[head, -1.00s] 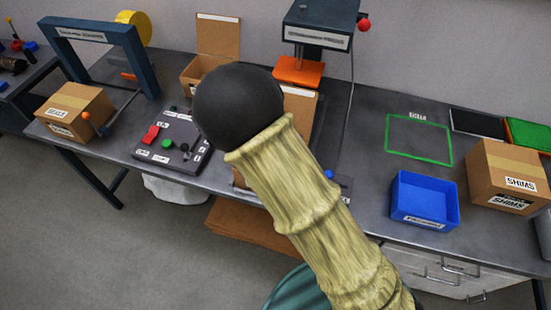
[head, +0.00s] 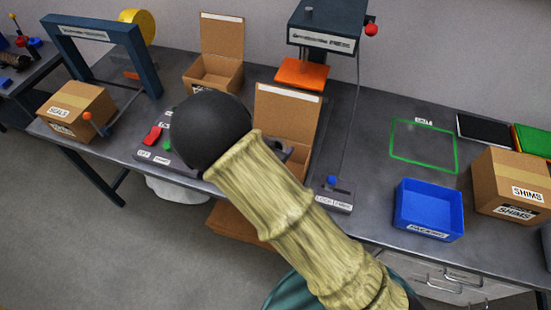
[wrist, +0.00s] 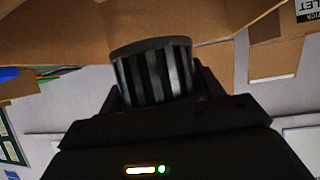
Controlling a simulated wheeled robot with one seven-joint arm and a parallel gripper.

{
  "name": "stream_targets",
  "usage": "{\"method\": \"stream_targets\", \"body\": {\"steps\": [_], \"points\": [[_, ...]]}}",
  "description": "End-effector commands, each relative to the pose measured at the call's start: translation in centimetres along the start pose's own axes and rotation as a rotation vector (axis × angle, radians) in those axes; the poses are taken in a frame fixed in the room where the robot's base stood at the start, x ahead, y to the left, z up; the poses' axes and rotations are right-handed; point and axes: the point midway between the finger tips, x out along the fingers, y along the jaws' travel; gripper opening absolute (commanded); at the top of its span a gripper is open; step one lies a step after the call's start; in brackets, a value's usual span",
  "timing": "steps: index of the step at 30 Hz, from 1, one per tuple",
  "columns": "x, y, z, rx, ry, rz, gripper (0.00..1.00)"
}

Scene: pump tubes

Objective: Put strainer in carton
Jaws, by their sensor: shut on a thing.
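The strainer (wrist: 152,72) is a dark ribbed cylinder with a grey rim in the wrist view. My gripper (wrist: 158,84) is shut on it. Cardboard walls and flaps of a carton (wrist: 60,35) fill the top of the wrist view, close beyond the strainer. In the head view an open carton (head: 288,108) with a raised lid stands mid-table. My arm's black round end is in front of its left part, and hides the strainer and most of the gripper.
An orange-plated press (head: 302,72) stands behind the nearer carton. A control panel (head: 160,150) lies to the left, partly hidden. A closed carton (head: 75,108) sits far left. A blue bin (head: 428,210) and a shims carton (head: 512,183) are right. The green-outlined area (head: 423,145) is clear.

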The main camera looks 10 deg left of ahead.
Motion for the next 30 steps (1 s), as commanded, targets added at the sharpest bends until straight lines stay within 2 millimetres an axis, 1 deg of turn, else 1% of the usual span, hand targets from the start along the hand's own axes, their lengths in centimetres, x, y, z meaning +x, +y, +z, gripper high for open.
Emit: {"method": "stream_targets", "body": {"steps": [3, 12, 14, 22, 30], "points": [[0.4, 0.0, 0.6, 0.001, 0.002, 0.0, 0.38], [0.5, 0.0, 0.8, 0.001, 0.001, 0.0, 0.38], [0.7, 0.0, 1.1, -0.001, 0.001, 0.001, 0.38], [2.2, 0.1, 4.0, -0.002, 0.001, 0.001, 0.38], [2.4, 0.0, 4.3, 0.002, 0.001, 0.0, 0.38]]}}
